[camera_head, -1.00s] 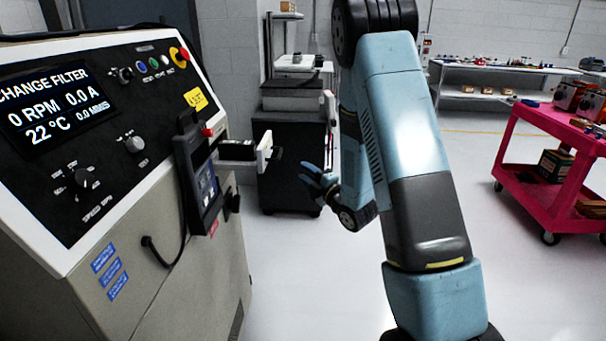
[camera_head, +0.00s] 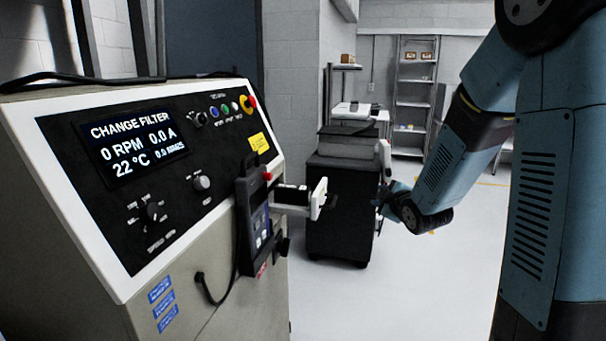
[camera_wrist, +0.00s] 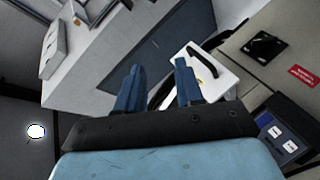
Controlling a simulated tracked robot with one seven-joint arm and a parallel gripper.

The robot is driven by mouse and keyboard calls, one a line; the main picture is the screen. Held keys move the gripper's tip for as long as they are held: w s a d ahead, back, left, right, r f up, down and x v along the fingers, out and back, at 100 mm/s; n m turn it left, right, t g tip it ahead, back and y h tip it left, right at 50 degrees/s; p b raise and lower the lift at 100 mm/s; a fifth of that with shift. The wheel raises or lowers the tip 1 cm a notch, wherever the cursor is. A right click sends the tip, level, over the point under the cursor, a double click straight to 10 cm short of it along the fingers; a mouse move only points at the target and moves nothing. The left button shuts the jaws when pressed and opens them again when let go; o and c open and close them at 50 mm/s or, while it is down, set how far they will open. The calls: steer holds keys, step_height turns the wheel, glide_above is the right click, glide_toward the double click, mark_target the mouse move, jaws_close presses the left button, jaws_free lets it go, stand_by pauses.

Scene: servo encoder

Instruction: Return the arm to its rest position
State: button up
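My arm is blue and black and fills the right side of the head view, bent at the elbow. My gripper (camera_head: 388,197) is at the end of the forearm, in front of a dark cabinet and right of the test machine. In the wrist view my gripper (camera_wrist: 160,68) shows two blue fingers spread apart, with nothing held between them. A white bracket lies beyond the fingers in that view; I cannot tell the distance.
The test machine (camera_head: 85,250) stands at left, its screen reading CHANGE FILTER. A white-ended bracket (camera_head: 318,198) sticks out from its right side. The dark cabinet (camera_head: 340,205) stands behind, with a shelf rack (camera_head: 413,95) at the back. Floor (camera_head: 430,285) between machine and arm is clear.

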steer(key=s+r+m+g+h, duration=0.1)
steer(key=s+r+m+g, duration=0.2)
steer(key=s, duration=0.8)
steer(key=s+d+r+m+g+h, duration=0.1)
steer(key=s+r+m+g, duration=0.2)
steer(key=s+m, duration=0.3)
steer(key=s+r+m+g, duration=0.3)
steer(key=s+m, duration=0.2)
steer(key=s, duration=1.1)
steer(key=shift+s+d+r+h, duration=0.2)
steer(key=shift+s+r+h, duration=0.1)
steer(key=shift+h, duration=0.1)
